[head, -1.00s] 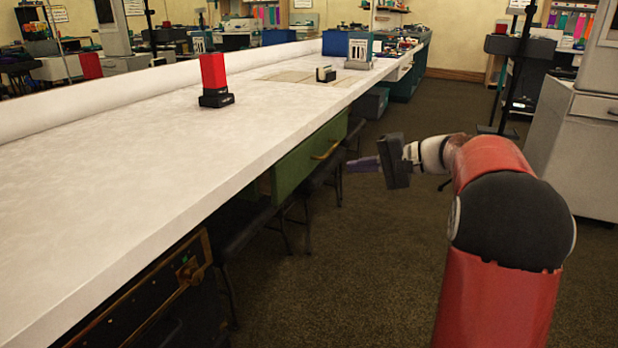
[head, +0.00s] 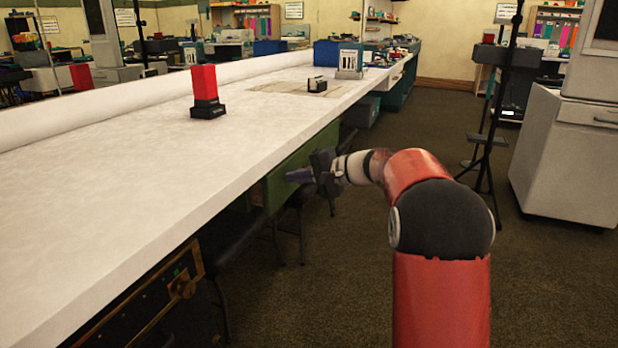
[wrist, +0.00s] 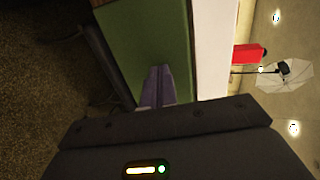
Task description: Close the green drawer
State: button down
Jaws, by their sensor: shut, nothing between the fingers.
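The green drawer (head: 298,157) is under the front edge of the long white table. Its front shows just below the tabletop, partly behind my gripper; how far it stands out is hard to tell. In the wrist view the green front (wrist: 140,40) fills the upper middle. My gripper (head: 290,176) is shut and empty, its purple-grey fingers pointing at the drawer. In the wrist view the fingers (wrist: 158,82) overlap the green face close up; whether they touch it I cannot tell. The drawer's handle is hidden in both current views.
The white tabletop (head: 130,170) runs over the drawer. A red and black object (head: 206,92) and a small black holder (head: 317,85) stand on it. Dark chairs (head: 235,235) are under the table.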

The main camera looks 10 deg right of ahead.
aim_at(285, 171)
dwell(0.3)
jog(key=w+a, duration=0.1)
jog(key=a, duration=0.1)
jog(key=w+a, duration=0.1)
jog(key=shift+w+a, duration=0.3)
jog(key=shift+a, duration=0.1)
jog(key=shift+a+r, duration=0.1)
jog(key=shift+r, duration=0.05)
